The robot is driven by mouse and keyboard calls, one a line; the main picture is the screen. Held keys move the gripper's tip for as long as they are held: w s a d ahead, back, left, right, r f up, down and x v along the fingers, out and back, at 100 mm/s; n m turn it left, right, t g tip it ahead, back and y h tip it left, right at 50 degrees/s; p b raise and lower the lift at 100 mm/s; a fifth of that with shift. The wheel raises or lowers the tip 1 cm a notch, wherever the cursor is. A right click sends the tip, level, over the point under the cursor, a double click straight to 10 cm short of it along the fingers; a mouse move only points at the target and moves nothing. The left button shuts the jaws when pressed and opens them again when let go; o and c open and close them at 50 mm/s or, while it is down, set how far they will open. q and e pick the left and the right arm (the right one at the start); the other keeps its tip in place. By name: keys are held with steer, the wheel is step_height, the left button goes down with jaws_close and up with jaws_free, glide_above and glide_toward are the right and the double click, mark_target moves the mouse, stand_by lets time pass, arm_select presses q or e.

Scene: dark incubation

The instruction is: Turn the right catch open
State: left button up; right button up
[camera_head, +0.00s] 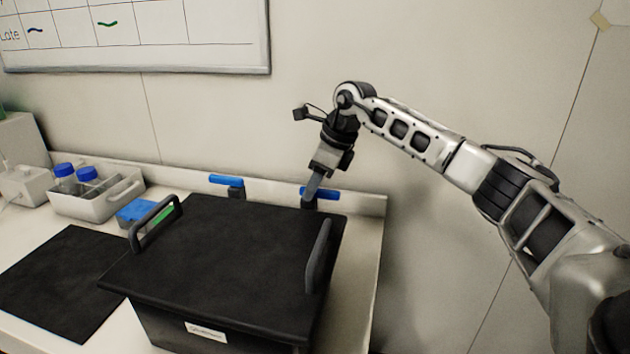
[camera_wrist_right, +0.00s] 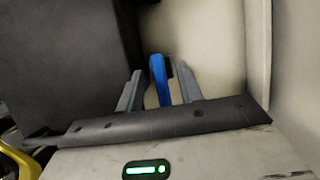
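The right catch has a blue handle (camera_head: 322,193) on a dark mount, behind the far right corner of the black box (camera_head: 235,240). The handle lies crosswise in the head view. My right gripper (camera_head: 309,199) points down at its left part. In the right wrist view the blue handle (camera_wrist_right: 158,80) stands between the two fingers of my right gripper (camera_wrist_right: 159,70). Gaps show on both sides, so the gripper looks open around it. Whether a finger touches it is unclear. The left catch (camera_head: 227,182) also has a crosswise blue handle. My left gripper is out of view.
The black lid has two raised handles, left (camera_head: 155,222) and right (camera_head: 318,257). A light caddy (camera_head: 98,203) with blue-capped bottles stands at the left, near a black mat (camera_head: 68,280). The wall is close behind the catches. Bare counter (camera_head: 358,260) lies right of the box.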

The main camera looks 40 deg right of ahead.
steer(key=shift+r, duration=0.1)
steer(key=b+v, duration=0.1)
steer(key=v, duration=1.4)
steer(key=shift+r, duration=0.4)
steer(key=shift+s+d+f, duration=0.1)
steer(key=shift+s, duration=0.1)
